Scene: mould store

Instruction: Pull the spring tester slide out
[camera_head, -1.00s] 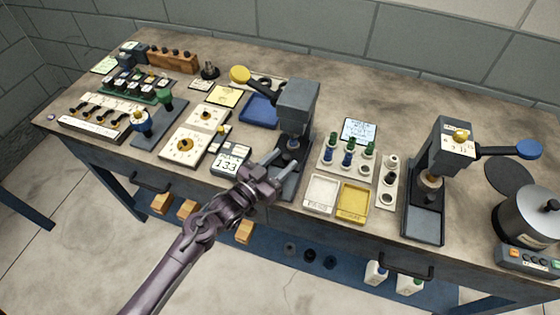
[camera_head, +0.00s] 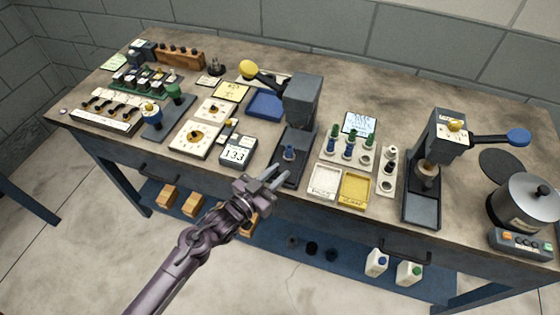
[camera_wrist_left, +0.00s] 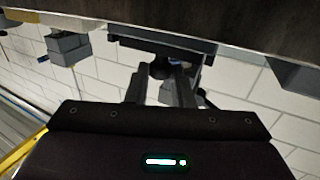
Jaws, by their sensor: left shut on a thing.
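The spring tester (camera_head: 302,95) is a grey press with a yellow-knobbed lever (camera_head: 249,70), standing at the middle of the bench. Its dark slide (camera_head: 293,171) lies out in front of the press head, toward the bench's front edge. A small blue spring piece (camera_head: 289,153) stands on the slide. My left gripper (camera_head: 281,174) is at the slide's front end. In the left wrist view my left gripper (camera_wrist_left: 161,88) has its two fingers either side of a dark round knob (camera_wrist_left: 160,69) under the slide's front, shut on it. The right gripper is not in view.
White and yellow trays (camera_head: 356,188) sit just right of the slide. A display box reading 133 (camera_head: 237,150) sits to its left. A second press with a blue-knobbed lever (camera_head: 518,137) stands further right. The bench has drawer handles below, with open floor in front.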

